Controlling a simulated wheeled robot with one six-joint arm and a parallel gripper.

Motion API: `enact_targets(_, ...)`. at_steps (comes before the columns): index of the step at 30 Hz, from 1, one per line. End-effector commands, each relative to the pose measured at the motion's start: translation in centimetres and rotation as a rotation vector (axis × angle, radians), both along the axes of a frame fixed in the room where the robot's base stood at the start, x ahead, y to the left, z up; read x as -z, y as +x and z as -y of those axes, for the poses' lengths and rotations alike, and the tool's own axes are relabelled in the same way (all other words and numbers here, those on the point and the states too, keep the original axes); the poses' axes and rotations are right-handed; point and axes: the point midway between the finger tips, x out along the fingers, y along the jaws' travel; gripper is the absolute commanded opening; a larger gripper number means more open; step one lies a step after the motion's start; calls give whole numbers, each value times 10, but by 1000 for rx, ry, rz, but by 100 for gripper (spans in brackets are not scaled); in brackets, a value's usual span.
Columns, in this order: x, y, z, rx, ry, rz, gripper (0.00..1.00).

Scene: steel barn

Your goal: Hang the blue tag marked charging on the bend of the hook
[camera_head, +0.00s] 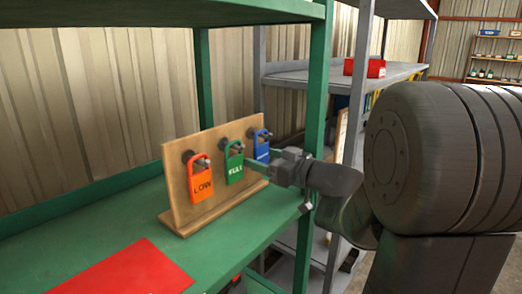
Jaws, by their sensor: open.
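A wooden board (213,200) stands upright on a green shelf and bears three dark hooks in a row. An orange tag marked LOW (201,185) is at the left hook (188,157). A green tag marked FULL (234,168) is at the middle hook. A blue tag (262,149) is at the right hook (252,133), its loop up by the hook; its lettering is too small to read. My gripper (252,163) is open, in front of the board's right part, beside the green tag and just below the blue one. Whether it touches either tag cannot be told.
The green shelf (110,240) has a flat red sheet (128,270) at its front left. A green post (315,90) rises close to my gripper, and an upper shelf (150,12) is overhead. A grey rack with a red box (375,68) stands behind.

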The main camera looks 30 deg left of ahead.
Motion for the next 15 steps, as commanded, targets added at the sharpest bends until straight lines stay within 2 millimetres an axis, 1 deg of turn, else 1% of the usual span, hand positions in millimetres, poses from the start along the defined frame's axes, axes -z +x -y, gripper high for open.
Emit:
enact_targets(3,0,0,0,0,0,0,67)
enact_targets(4,0,0,0,0,0,0,65)
enact_targets(6,0,0,0,0,0,0,52)
enact_targets(9,0,0,0,0,0,0,34)
enact_targets(15,-1,0,0,0,0,0,34)
